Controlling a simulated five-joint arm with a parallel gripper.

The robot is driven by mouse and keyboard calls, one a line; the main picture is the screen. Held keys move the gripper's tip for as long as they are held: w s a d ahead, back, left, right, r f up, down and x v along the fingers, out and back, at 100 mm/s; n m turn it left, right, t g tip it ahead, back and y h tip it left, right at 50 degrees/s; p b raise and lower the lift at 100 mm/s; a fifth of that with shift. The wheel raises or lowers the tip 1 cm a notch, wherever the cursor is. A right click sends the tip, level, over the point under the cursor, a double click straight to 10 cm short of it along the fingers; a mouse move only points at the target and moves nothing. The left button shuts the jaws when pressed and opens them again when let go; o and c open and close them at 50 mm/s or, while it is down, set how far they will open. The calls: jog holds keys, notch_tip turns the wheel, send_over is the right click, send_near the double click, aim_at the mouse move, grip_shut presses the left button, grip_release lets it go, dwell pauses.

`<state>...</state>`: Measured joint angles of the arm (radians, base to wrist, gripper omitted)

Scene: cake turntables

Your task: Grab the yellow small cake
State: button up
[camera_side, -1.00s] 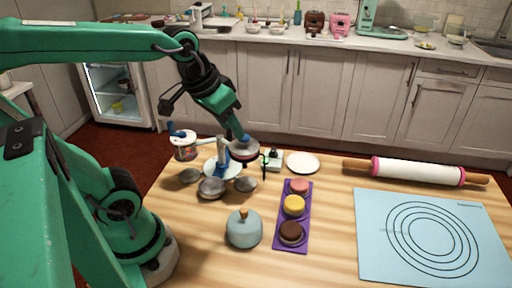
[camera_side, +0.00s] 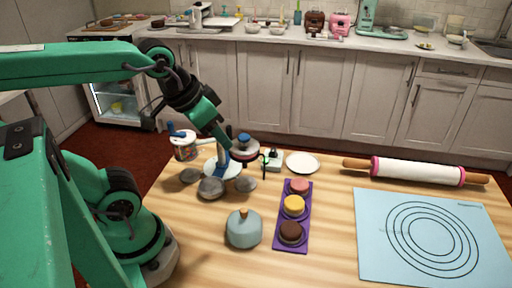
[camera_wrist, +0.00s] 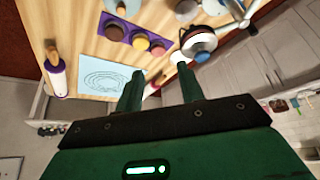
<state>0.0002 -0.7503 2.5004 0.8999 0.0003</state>
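The yellow small cake (camera_side: 293,204) sits in the middle of a purple tray (camera_side: 277,240), between a pink cake (camera_side: 299,186) and a brown cake (camera_side: 290,230). In the wrist view the yellow cake (camera_wrist: 140,42) shows near the top, on the purple tray with the other two cakes.
A grey-blue domed lid with a knob (camera_side: 243,229) stands left of the tray.

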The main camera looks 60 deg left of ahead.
jog(key=o, duration=0.8)
jog(key=shift+w, duration=0.1)
jog(key=n+g, duration=0.6)
jog(key=n, duration=0.4)
send_over(295, 202)
notch_tip(295, 202, down, 15)
jog(key=shift+a+r, duration=0.1)
jog(key=shift+a, duration=0.05)
jog(key=shift+f, duration=0.35)
jog(key=shift+f, duration=0.1)
jog(key=shift+f, duration=1.2)
